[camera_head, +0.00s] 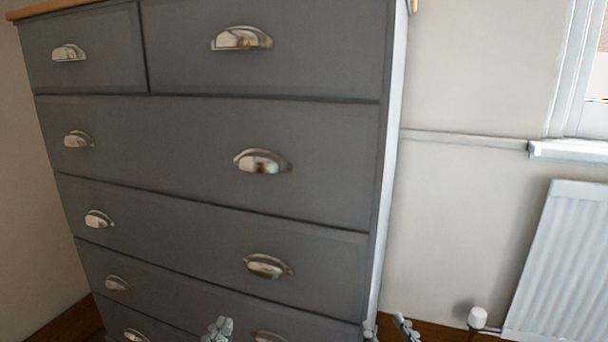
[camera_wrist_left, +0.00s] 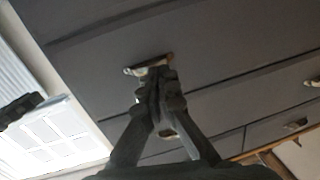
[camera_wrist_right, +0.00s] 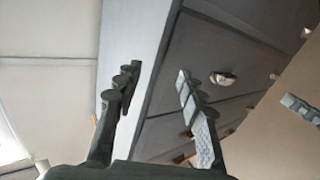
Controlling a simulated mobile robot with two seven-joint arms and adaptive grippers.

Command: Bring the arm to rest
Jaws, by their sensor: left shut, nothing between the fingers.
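My left gripper (camera_head: 217,329) shows only its fingertips at the bottom edge of the head view, in front of the lower drawers. In the left wrist view its fingers (camera_wrist_left: 158,90) are together with nothing between them; a cup handle (camera_wrist_left: 150,66) appears just beyond the tips, and contact cannot be told. My right gripper (camera_head: 386,328) shows its two fingertips apart at the bottom of the head view, near the dresser's right edge. In the right wrist view it is open and empty (camera_wrist_right: 157,92), with the dresser's corner behind it. Most of both arms is hidden.
A grey chest of drawers (camera_head: 190,125) with metal cup handles fills the left and middle of the head view. All visible drawers look closed. A pale wall (camera_head: 455,210), a white radiator (camera_head: 562,265) with its valve (camera_head: 478,317), and a window sill (camera_head: 570,150) are at right.

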